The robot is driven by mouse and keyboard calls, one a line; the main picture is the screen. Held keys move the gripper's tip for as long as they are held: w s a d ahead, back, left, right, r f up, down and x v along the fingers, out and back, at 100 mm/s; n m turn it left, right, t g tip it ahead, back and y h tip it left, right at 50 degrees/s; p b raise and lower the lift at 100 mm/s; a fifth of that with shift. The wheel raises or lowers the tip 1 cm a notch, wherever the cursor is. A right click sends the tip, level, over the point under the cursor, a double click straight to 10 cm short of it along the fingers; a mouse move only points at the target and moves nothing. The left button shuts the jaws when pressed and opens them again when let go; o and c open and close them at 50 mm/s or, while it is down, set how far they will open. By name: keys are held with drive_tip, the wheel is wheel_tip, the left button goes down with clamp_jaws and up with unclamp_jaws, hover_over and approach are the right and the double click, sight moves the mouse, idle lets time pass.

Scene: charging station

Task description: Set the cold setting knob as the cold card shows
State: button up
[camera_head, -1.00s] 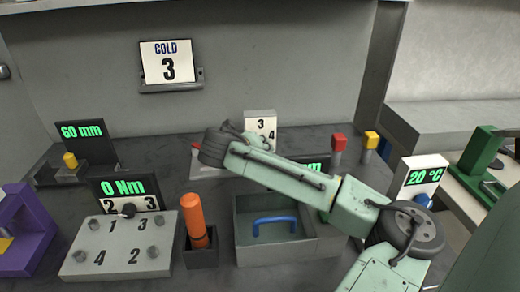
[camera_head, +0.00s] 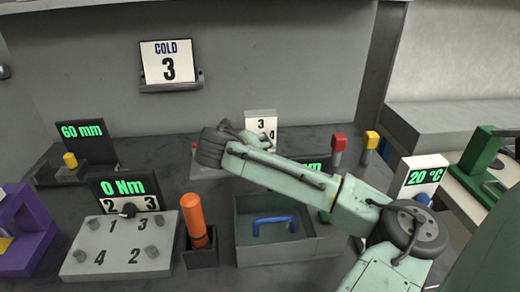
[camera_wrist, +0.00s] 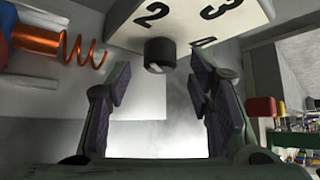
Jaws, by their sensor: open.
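The cold card (camera_head: 169,64) on the back wall reads COLD 3. A white dial panel (camera_head: 261,119) stands at the back, with 3 and 4 showing above my arm. In the wrist view the same kind of panel (camera_wrist: 195,14) shows 2, 3 and part of another number. A short dark round knob (camera_wrist: 160,53) projects from it. My gripper (camera_wrist: 161,82) is open, its fingers on either side of and below the knob, apart from it. In the head view my arm hides the knob and much of the gripper.
A grey bin with a blue handle (camera_head: 272,220), an orange-handled tool (camera_head: 194,220) and a numbered bolt plate (camera_head: 118,247) stand in front. Red (camera_head: 339,142) and yellow (camera_head: 371,140) blocks stand right of the panel. An orange spring (camera_wrist: 84,48) is left in the wrist view.

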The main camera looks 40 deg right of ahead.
drive_tip(key=v, duration=1)
drive_tip(key=shift+a+r, duration=0.15)
drive_tip(key=shift+a, duration=0.15)
drive_tip(key=shift+s, duration=0.1)
